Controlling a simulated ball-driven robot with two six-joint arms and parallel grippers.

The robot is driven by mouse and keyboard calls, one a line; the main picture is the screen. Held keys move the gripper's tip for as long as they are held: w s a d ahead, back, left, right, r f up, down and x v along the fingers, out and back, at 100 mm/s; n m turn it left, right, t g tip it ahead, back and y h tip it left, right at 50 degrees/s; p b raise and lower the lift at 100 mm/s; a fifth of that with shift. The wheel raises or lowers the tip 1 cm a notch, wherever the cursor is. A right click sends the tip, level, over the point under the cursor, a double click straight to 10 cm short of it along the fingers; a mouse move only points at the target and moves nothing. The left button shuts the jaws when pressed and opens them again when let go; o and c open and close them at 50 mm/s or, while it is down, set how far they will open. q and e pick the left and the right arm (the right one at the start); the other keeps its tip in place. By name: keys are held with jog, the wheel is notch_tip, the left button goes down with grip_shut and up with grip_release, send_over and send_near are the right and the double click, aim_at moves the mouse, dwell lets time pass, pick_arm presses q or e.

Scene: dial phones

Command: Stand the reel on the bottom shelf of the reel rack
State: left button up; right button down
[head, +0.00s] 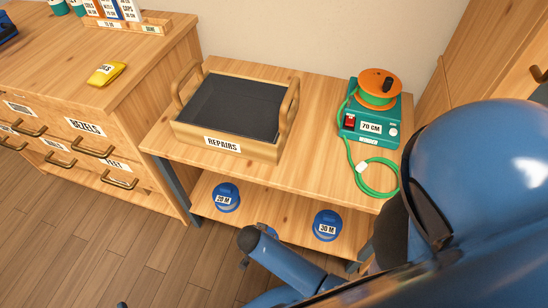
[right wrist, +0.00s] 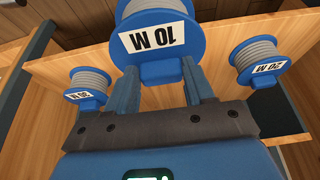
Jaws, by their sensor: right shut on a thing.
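The 10 M reel (right wrist: 156,38), with blue flanges, grey winding and a white label, shows in the right wrist view, where the label appears upside down. My right gripper (right wrist: 163,80) is shut on its blue tab. The reel hangs in line with the two others, between them; whether it touches the shelf I cannot tell. The bottom shelf (head: 277,220) of the wooden rack holds a 20 M reel (head: 227,197) on the left and a 30 M reel (head: 327,225) on the right. My left gripper is not clearly in view.
A drawer cabinet (head: 80,130) stands on the left. The upper board overhangs the bottom shelf.

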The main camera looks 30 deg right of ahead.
jog(key=w+d+f+b, duration=0.3)
jog(key=w+d+b, duration=0.2)
jog(key=w+d, duration=0.4)
jog(key=shift+w+d+f+b, duration=0.2)
jog(key=shift+w+d+b, duration=0.2)
jog(key=shift+d, duration=0.7)
jog(key=shift+f, duration=0.1)
jog(key=shift+c, duration=2.1)
grip_release()
